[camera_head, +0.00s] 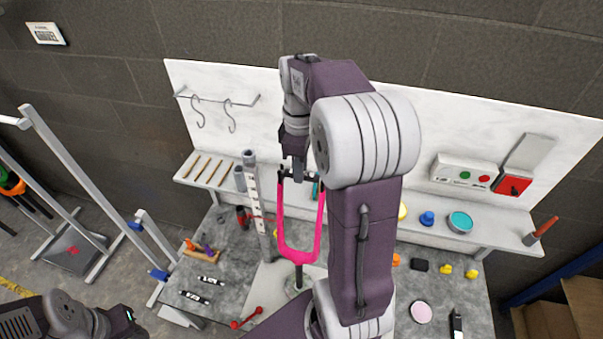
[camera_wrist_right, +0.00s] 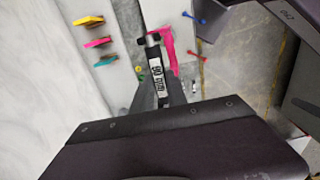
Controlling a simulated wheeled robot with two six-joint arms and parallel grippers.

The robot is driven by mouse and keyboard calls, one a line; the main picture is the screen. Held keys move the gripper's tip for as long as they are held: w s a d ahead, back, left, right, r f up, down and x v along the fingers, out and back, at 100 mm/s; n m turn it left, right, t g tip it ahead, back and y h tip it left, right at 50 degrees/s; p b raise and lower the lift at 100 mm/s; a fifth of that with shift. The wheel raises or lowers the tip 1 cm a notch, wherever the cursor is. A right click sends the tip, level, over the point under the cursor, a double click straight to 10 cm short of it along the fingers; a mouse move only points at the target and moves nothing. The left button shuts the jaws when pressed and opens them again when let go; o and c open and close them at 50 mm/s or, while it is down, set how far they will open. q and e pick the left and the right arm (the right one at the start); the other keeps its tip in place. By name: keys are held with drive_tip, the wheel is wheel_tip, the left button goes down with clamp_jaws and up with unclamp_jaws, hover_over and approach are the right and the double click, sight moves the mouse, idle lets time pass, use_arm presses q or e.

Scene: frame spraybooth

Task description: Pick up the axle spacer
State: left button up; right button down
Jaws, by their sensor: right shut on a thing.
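My right gripper (camera_head: 298,172) points down at the open top of the pink fork (camera_head: 300,248), which stands upright on the bench. In the right wrist view the gripper (camera_wrist_right: 157,88) is shut on the axle spacer (camera_wrist_right: 157,72), a dark bar with a white "90 mm" label and dark end pieces. In the head view the spacer is mostly hidden by the gripper and lies close to the fork tips; I cannot tell whether it touches them. The pink fork shows beyond it in the wrist view (camera_wrist_right: 169,48). My left arm shows at the lower left, its gripper out of view.
A white ruled post (camera_head: 256,205) stands close left of the fork. The shelf (camera_head: 480,232) behind holds a blue knob (camera_head: 427,218) and a teal tin (camera_head: 460,222).

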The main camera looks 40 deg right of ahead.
wheel_tip(320, 180, up, 4)
drive_tip(key=shift+s+a+r+b, duration=0.1)
drive_tip(key=shift+a+b, duration=0.05)
drive_tip(key=shift+b, duration=0.35)
drive_tip(key=s+a+r+b, duration=0.2)
drive_tip(key=s+a+r, duration=0.4)
drive_tip(key=s+a, duration=0.1)
drive_tip(key=shift+s+r, duration=0.4)
drive_tip(key=shift+s, duration=0.4)
drive_tip(key=shift+a, duration=0.1)
